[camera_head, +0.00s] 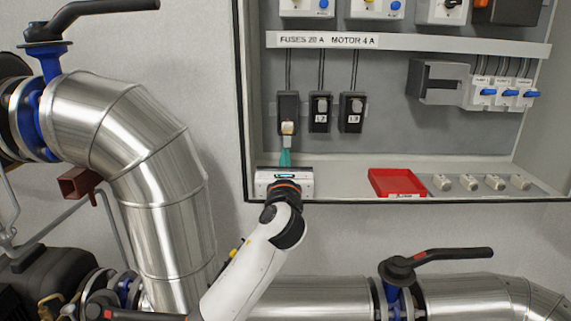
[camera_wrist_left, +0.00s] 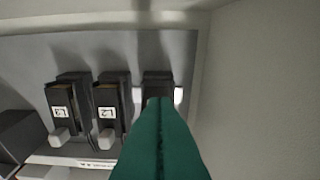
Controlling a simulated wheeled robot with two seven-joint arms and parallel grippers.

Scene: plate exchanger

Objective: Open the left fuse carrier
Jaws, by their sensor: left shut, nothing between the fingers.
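The left fuse carrier (camera_head: 288,103) is the leftmost of three dark carriers under the "FUSES 20 A" label. Its pale handle (camera_head: 288,128) sits lower than on the other two, and the carrier looks tipped forward and down. My left gripper (camera_head: 285,153) is shut and empty, its green fingertips just below that handle; I cannot tell whether they touch it. In the left wrist view, which is turned over, the closed green fingers (camera_wrist_left: 160,125) cover most of the left carrier (camera_wrist_left: 157,82); a bright bit shows beside them. My right gripper is not in view.
The L2 carrier (camera_head: 320,112) and L3 carrier (camera_head: 351,112) stand upright close to the right. A red tray (camera_head: 397,182) and several small pale fuses lie on the cabinet floor. The cabinet's left wall is close. Steel pipes (camera_head: 130,150) stand left of the arm.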

